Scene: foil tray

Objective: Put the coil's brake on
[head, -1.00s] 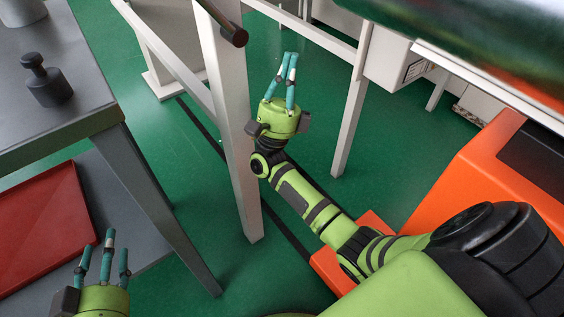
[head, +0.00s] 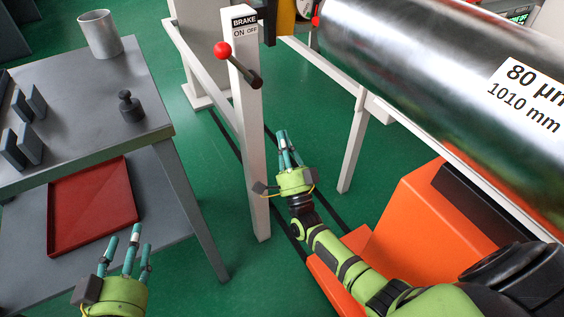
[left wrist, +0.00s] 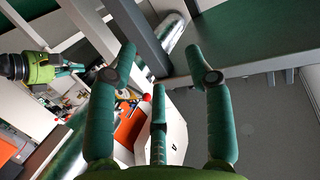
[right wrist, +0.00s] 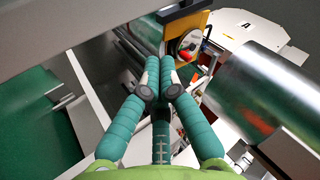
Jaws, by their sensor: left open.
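The brake lever is a dark bar with a red ball knob (head: 222,50) at its upper left end and a dark hub (head: 256,81) at its lower right end. It sits on a white post (head: 247,120), below a plate reading BRAKE, ON and OFF (head: 245,26). The knob lies to the left, on the ON side. The silver coil (head: 400,60) is at upper right. My right gripper (head: 284,135) is empty, its fingers together, lower right of the hub and apart from it. My left gripper (head: 124,238) is open and empty at lower left.
A grey table (head: 80,150) on the left holds a metal cup (head: 99,34), a dark weight (head: 130,106) and several grey blocks. A red tray (head: 92,205) lies on its lower shelf. An orange body (head: 405,215) stands below the coil. Green floor is free between table and post.

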